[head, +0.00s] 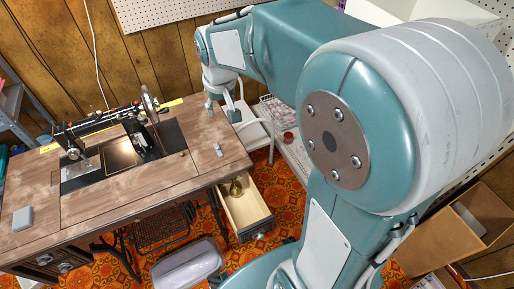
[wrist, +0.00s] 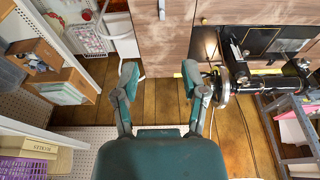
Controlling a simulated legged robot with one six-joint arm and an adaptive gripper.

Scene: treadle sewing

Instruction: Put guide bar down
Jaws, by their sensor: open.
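A long yellow strip (head: 171,103), which looks like the guide bar, lies along the back edge of the wooden sewing table (head: 95,205), behind the black sewing machine (head: 140,135). The machine hides its middle. Parts of it also show in the wrist view (wrist: 266,71), near the machine and the right finger. My gripper (head: 222,107) is above the table's back right corner. In the wrist view my gripper (wrist: 160,72) has its fingers spread wide with nothing between them. I cannot tell whether a finger touches the strip.
The machine's handwheel (wrist: 222,86) is close to the right finger. An open drawer (head: 246,208) holds a brass-coloured object. The right tabletop is mostly clear.

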